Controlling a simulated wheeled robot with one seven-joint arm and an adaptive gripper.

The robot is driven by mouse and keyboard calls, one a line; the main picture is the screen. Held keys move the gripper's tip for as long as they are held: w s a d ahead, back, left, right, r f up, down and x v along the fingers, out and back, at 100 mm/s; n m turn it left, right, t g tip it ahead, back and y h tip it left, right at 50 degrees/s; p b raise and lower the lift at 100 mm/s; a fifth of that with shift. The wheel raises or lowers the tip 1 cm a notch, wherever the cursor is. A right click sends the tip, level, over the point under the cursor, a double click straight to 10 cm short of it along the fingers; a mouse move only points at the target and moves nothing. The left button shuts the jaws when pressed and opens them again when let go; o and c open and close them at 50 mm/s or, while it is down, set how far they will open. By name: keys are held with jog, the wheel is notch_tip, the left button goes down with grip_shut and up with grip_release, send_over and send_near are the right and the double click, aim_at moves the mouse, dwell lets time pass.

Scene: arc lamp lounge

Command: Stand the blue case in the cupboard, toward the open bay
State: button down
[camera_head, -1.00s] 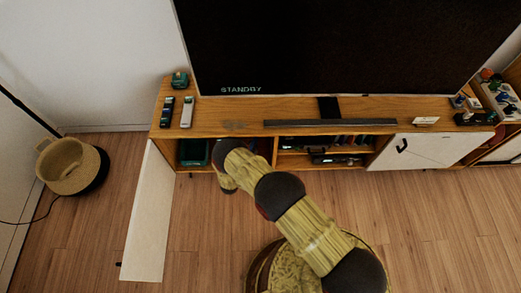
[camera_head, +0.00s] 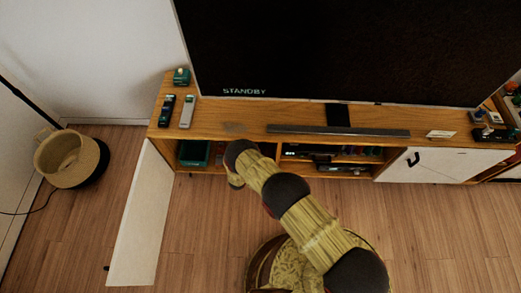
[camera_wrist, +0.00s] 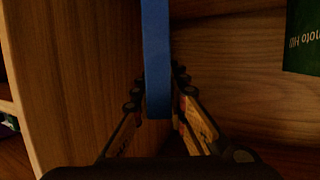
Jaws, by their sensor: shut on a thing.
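The blue case (camera_wrist: 156,45) is a narrow upright blue strip in the wrist view. My gripper (camera_wrist: 158,82) is shut on it, one finger on each side. A wooden panel (camera_wrist: 75,70) stands left of the case, with a narrow gap between. Wooden surface shows to the right. My gripper and the case are hidden there behind the arm.
A green thing with upside-down lettering (camera_wrist: 302,38) is at the wrist view's upper right. A green bin (camera_head: 194,152) sits in the cupboard's left compartment. The white left door (camera_head: 140,220) hangs open; the right door (camera_head: 430,165) is shut. Devices fill the middle shelves. A basket (camera_head: 65,160) stands left.

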jog(key=shift+f+b, duration=0.45)
jog(key=shift+f, duration=0.95)
jog(key=c, duration=1.8)
grip_release()
jog(key=shift+f, duration=0.15)
jog(key=shift+o, duration=0.2)
jog(key=p+v, duration=0.3)
jog(key=v, duration=0.9)
jog(key=shift+p, duration=0.35)
